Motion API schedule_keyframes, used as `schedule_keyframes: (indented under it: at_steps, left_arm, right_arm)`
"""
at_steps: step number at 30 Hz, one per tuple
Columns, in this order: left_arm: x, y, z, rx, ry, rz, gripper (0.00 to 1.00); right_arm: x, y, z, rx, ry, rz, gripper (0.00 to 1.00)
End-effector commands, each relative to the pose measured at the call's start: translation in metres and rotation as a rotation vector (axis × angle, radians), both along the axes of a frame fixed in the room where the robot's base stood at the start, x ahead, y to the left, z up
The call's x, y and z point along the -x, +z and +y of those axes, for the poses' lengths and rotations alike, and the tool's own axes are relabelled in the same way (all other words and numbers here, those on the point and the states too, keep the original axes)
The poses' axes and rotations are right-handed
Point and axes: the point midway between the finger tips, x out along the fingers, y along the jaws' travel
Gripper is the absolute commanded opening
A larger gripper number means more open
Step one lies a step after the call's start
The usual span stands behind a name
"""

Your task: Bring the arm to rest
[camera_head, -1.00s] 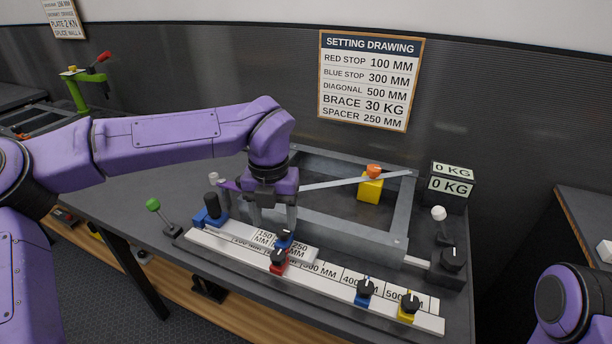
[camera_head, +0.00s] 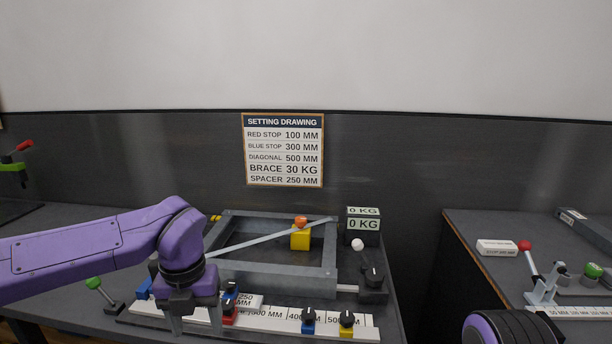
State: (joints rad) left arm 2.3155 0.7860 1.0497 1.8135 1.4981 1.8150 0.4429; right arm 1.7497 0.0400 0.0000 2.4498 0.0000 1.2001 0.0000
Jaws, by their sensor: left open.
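My left arm comes in from the left, and its purple left gripper (camera_head: 197,322) points down over the left part of the white scale rail (camera_head: 270,323). Its two fingers are apart, with nothing visible between them. The fingertips are close to the rail; I cannot tell whether they touch it. The red stop (camera_head: 229,316) is just right of the gripper. A dark purple and black part of my right arm (camera_head: 512,327) shows at the bottom right; its gripper is out of view.
A grey frame (camera_head: 270,275) with a diagonal bar, yellow block (camera_head: 300,239) and orange knob lies behind the rail. A blue stop (camera_head: 308,321) and yellow stop (camera_head: 347,324) sit on the rail. The display (camera_head: 363,224) reads 0 KG. Another bench (camera_head: 470,232) stands right, across a gap.

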Motion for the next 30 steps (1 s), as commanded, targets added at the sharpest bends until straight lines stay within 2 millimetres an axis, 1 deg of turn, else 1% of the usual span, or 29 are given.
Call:
schedule_keyframes:
  at_steps: [3, 5, 8, 11, 14, 15, 17, 18, 20, 21, 23, 24, 25, 26, 27, 29, 30]
  left_arm:
    - [-0.016, -0.001, 0.004, -0.035, -0.100, -0.090, 0.63]
    - [-0.022, -0.004, 0.006, -0.066, -0.146, -0.129, 0.63]
    - [-0.032, -0.013, 0.013, -0.135, -0.228, -0.189, 0.63]
    - [-0.040, -0.029, 0.019, -0.232, -0.336, -0.240, 0.63]
    - [-0.047, -0.055, 0.025, -0.357, -0.491, -0.276, 0.63]
    - [-0.048, -0.070, 0.028, -0.418, -0.575, -0.280, 0.63]
    - [-0.048, -0.095, 0.030, -0.508, -0.717, -0.284, 0.63]
    - [-0.045, -0.114, 0.031, -0.567, -0.823, -0.278, 0.63]
    - [-0.038, -0.144, 0.032, -0.648, -0.999, -0.263, 0.63]
    - [-0.030, -0.166, 0.031, -0.697, -1.130, -0.246, 0.63]
    - [-0.011, -0.202, 0.032, -0.755, -1.347, -0.207, 0.63]
    - [0.007, -0.228, 0.032, -0.782, -1.511, -0.175, 0.63]
    - [0.023, -0.247, 0.033, -0.793, -1.639, -0.148, 0.63]
    - [0.043, -0.267, 0.034, -0.794, -1.772, -0.117, 0.63]
    - [0.070, -0.291, 0.038, -0.781, -1.941, -0.075, 0.63]
    - [0.115, -0.320, 0.047, -0.735, -2.171, -0.008, 0.63]
    - [0.144, -0.334, 0.055, -0.692, -2.300, 0.036, 0.63]
  right_arm:
    - [0.000, 0.000, 0.000, 0.000, 0.000, 0.000, 0.63]
    - [0.000, 0.000, 0.000, 0.000, 0.000, 0.000, 0.63]
    - [0.000, 0.000, 0.000, 0.001, 0.000, -0.001, 0.63]
    - [0.000, 0.000, 0.000, 0.001, 0.000, -0.001, 0.63]
    - [0.000, 0.000, 0.000, 0.001, 0.000, -0.001, 0.63]
    - [0.000, 0.000, 0.000, 0.000, 0.000, 0.000, 0.63]
    - [0.000, 0.000, 0.000, 0.000, 0.000, 0.000, 0.63]
    - [0.000, 0.000, 0.000, 0.000, 0.000, 0.000, 0.63]
    - [0.000, 0.000, 0.000, 0.000, 0.000, 0.000, 0.63]
    - [0.000, 0.000, 0.000, 0.000, 0.000, 0.000, 0.63]
    - [0.000, 0.000, 0.000, 0.000, 0.000, 0.000, 0.63]
    - [0.000, 0.000, 0.000, 0.000, 0.000, 0.000, 0.63]
    - [0.000, 0.000, 0.000, 0.000, 0.000, 0.000, 0.63]
    - [0.000, 0.000, 0.000, 0.000, 0.000, 0.000, 0.63]
    - [0.000, 0.000, 0.000, 0.000, 0.000, 0.000, 0.63]
    - [0.000, 0.000, 0.000, 0.000, 0.000, 0.000, 0.63]
    - [0.000, 0.000, 0.000, 0.000, 0.000, 0.000, 0.63]
